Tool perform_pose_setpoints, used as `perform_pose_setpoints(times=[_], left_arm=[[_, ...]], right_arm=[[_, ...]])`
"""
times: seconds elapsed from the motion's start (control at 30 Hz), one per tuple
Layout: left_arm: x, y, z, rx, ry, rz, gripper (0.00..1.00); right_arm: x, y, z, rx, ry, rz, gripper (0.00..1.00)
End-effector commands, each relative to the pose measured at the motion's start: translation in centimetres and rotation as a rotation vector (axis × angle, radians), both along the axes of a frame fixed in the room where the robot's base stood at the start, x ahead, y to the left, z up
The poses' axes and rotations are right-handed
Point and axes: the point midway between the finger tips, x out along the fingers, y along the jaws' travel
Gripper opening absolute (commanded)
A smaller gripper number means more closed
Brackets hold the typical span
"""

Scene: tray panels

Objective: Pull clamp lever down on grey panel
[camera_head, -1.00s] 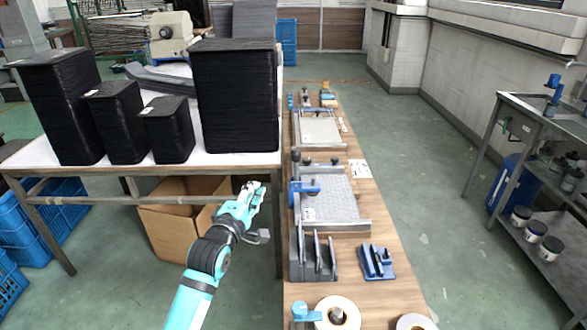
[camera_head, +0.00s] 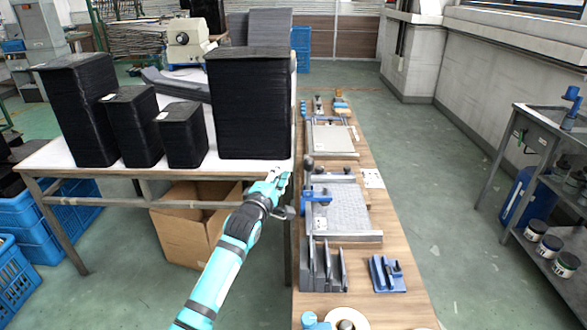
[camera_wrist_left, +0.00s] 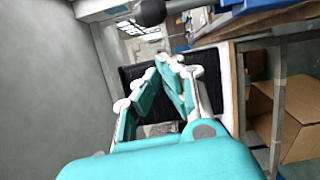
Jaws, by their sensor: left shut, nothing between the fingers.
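The grey textured panel (camera_head: 345,205) lies in a metal tray frame on the long wooden bench, right of my left arm. A blue clamp (camera_head: 318,197) sits at its left edge, with a dark-knobbed lever (camera_head: 309,163) standing up at its far side. My left gripper (camera_head: 279,175) is shut and empty, just left of the clamp and apart from it. In the left wrist view the shut gripper (camera_wrist_left: 170,62) shows close, and a dark round knob (camera_wrist_left: 152,12) is at the top edge, clear of the fingers. My right gripper is out of view.
A paler panel (camera_head: 333,139) lies in a second tray farther along the bench. A dark upright rack (camera_head: 322,268) and a blue fixture (camera_head: 387,273) are nearer. Tall black stacks (camera_head: 250,105) stand on the left table (camera_head: 225,168), near my gripper.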

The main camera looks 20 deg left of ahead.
Motion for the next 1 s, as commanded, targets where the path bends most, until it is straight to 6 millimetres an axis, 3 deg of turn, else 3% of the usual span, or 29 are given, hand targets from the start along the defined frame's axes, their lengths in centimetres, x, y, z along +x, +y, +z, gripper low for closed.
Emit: perform_pose_setpoints(times=[0.1,0.3,1.0], left_arm=[[1.8,-1.1,0.2,-0.001,0.000,-0.002,0.00],[3.2,-2.6,0.3,-0.001,0.000,0.000,0.00],[3.6,-3.3,0.5,0.037,0.013,0.000,0.00]], right_arm=[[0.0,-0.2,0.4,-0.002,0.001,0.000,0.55],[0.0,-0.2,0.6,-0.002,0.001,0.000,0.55],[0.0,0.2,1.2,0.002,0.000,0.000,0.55]])
